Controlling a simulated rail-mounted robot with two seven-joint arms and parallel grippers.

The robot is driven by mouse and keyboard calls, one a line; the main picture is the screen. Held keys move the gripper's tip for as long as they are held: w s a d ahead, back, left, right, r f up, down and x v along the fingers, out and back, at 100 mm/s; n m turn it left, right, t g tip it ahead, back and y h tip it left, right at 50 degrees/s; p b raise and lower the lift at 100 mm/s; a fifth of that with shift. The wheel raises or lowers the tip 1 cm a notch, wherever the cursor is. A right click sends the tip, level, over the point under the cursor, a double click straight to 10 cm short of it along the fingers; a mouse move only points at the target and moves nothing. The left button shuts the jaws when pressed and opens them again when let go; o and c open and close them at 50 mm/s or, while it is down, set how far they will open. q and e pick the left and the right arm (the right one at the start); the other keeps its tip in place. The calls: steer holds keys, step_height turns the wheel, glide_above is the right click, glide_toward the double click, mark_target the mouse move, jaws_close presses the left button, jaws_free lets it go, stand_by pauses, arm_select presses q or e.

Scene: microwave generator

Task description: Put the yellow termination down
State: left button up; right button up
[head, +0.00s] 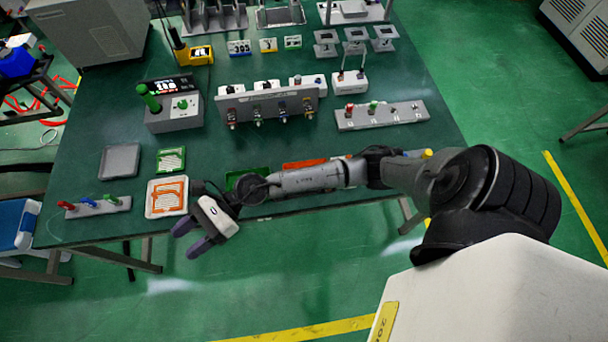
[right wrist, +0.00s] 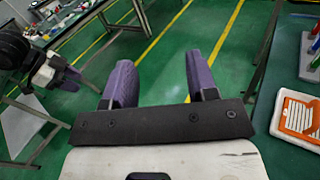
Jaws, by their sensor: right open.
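My right gripper (head: 192,240) hangs open and empty just off the table's front edge, left of middle. Its two purple fingers also show apart in the right wrist view (right wrist: 155,82), with only floor between them. A small yellow piece (head: 427,154) shows behind my right arm at the table's front right, beside a blue one. It may be the yellow termination; its base is hidden by the arm. My left gripper (right wrist: 62,74) shows small at the left of the right wrist view. Whether its fingers are apart is unclear.
An orange-patterned white tray (head: 150,198) lies nearest my right gripper, beside a rack (head: 95,208) with red, blue and green pieces. A grey stand (head: 270,100) with several connectors and a grey bar (head: 382,122) stand farther back. The floor before the table is clear.

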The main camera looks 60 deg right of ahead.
steer(key=d+r+m+t+h, duration=0.2)
steer(key=d+r+m+t, duration=0.15)
steer(key=m+t, duration=0.8)
steer(key=s+d+f+m+h, duration=0.1)
steer(key=d+f+m+h, duration=0.1)
steer(key=d+m+h, duration=0.65)
steer(key=s+d+f+m+h, duration=0.15)
steer(key=m+h, duration=0.35)
steer(key=m, duration=0.8)
steer(key=s+f+m+g, duration=0.6)
steer(key=s+g, duration=0.1)
steer(key=s, duration=0.3)
steer(key=s+d+f+m+g, duration=0.1)
steer(key=s+f+m+g, duration=0.6)
steer(key=s, duration=0.3)
steer(key=shift+d+f+m+h, duration=0.2)
steer(key=shift+d+m+h, duration=0.05)
steer(key=shift+m+h, duration=0.1)
steer(key=shift+s+g, duration=0.1)
steer(key=shift+g, duration=0.15)
